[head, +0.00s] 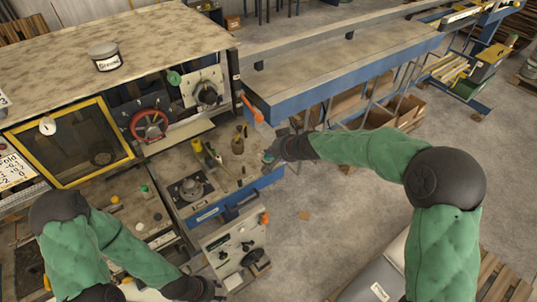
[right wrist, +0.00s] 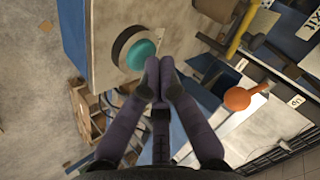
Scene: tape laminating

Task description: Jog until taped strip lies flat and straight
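A round teal button (right wrist: 141,54) in a dark ring sits on a pale machine face in the right wrist view. In the head view a bit of teal (head: 268,157) shows at the table corner. My right gripper (head: 277,152) is there; its fingertips (right wrist: 160,76) are together, empty, and overlap the button's lower edge in the picture. I cannot tell if they touch it. My left gripper (head: 213,290) is low in the head view, by the control panel; its fingers are not clear. I cannot make out the taped strip.
A control panel (head: 228,236) with an orange knob (head: 264,218) stands below the machine table. A red handwheel (head: 149,125) and a yellow-framed window (head: 70,143) are at left. A long blue-edged table (head: 345,72) runs behind my right arm. Open floor (head: 325,205) lies at centre right.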

